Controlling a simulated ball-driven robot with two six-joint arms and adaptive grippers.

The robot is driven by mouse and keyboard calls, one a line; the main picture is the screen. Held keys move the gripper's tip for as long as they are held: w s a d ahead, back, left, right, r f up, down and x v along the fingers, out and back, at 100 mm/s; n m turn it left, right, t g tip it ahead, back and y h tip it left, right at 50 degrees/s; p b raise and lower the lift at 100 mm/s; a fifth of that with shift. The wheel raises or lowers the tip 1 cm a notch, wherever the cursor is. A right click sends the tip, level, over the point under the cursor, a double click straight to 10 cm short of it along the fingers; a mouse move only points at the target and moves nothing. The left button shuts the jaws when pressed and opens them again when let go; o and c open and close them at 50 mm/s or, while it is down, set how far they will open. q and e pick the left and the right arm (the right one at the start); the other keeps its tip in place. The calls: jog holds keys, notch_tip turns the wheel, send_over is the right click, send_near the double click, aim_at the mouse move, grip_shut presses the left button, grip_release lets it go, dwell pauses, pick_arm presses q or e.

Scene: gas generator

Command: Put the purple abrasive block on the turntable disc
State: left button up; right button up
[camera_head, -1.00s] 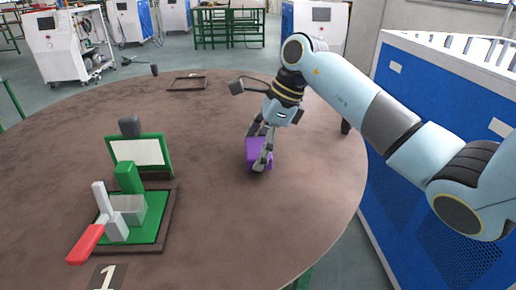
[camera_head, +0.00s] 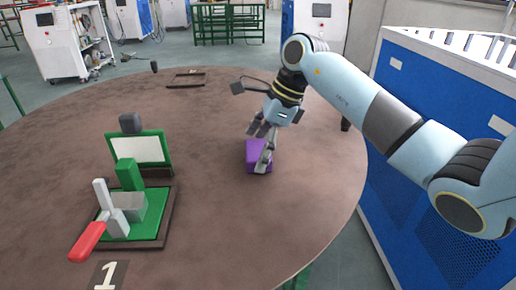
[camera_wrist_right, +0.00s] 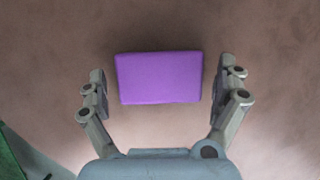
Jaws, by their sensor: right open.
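The purple abrasive block (camera_head: 254,153) rests on the large brown turntable disc (camera_head: 215,215), right of its middle. My right gripper (camera_head: 262,150) reaches down over the block from above. In the right wrist view, the purple block (camera_wrist_right: 160,78) lies between the two fingers of my right gripper (camera_wrist_right: 166,88), with a gap on each side. The fingers are spread and not closed on it. In the head view the near finger hides part of the block. My left gripper is not in view.
A green fixture (camera_head: 158,210) with a red-handled clamp (camera_head: 88,240) stands on the left of the disc. A small dark frame (camera_head: 187,74) lies at the far side. A blue cabinet (camera_head: 390,190) stands close to the right. The middle of the disc is clear.

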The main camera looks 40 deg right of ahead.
jog(key=b+v, duration=0.2)
jog(key=v, duration=0.9)
jog(key=shift+r, duration=0.2)
jog(key=shift+s+d+f, duration=0.1)
jog(key=shift+s, duration=0.05)
